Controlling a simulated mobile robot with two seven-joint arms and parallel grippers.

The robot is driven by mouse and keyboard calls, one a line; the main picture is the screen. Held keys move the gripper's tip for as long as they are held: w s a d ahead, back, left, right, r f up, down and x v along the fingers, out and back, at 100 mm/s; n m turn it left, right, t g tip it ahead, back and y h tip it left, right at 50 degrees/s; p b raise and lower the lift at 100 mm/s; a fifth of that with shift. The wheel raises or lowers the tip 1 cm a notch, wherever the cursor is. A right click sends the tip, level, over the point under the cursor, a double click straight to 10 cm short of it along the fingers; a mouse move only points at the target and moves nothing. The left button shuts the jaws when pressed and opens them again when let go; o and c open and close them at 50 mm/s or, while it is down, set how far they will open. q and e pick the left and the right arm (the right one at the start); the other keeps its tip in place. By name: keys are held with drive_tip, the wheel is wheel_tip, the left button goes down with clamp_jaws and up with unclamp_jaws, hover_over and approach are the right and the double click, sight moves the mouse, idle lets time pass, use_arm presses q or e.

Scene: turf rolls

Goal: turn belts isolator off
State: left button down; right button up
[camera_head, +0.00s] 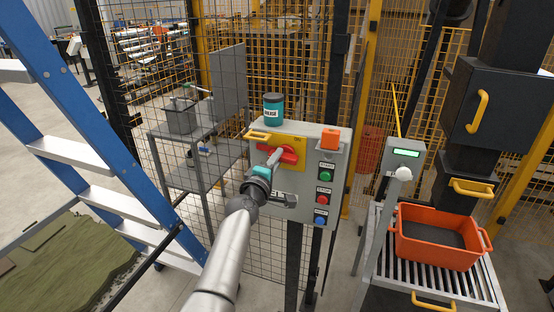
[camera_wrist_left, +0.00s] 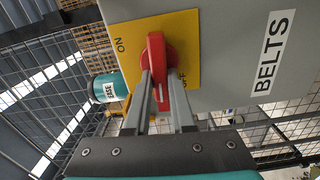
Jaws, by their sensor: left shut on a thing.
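The belts isolator is a red rotary handle (camera_head: 290,156) on a yellow plate (camera_head: 297,143), on the grey control box (camera_head: 308,190). In the left wrist view the red handle (camera_wrist_left: 156,50) stands upright in the picture, with ON printed to its left and OFF to its lower right, partly hidden by a finger. The BELTS label (camera_wrist_left: 271,52) runs sideways on the box. My left gripper (camera_head: 275,158) is shut on the red handle, one finger on each side; its fingers also show in the left wrist view (camera_wrist_left: 159,92). My right gripper is not in view.
A blue ladder (camera_head: 88,140) stands left. An orange crate (camera_head: 436,240) sits on rollers at right. Mesh fencing is behind.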

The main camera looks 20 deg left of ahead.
use_arm(q)
drive_tip(key=shift+f+n, duration=0.1)
drive_tip(key=shift+n, duration=0.4)
drive_tip(key=c, duration=0.8)
unclamp_jaws()
drive_tip(key=shift+o, duration=0.2)
drive_tip(key=shift+s, duration=0.1)
drive_tip(key=s+p, duration=0.2)
drive_tip(key=s, duration=1.3)
drive_tip(key=shift+a, duration=0.25)
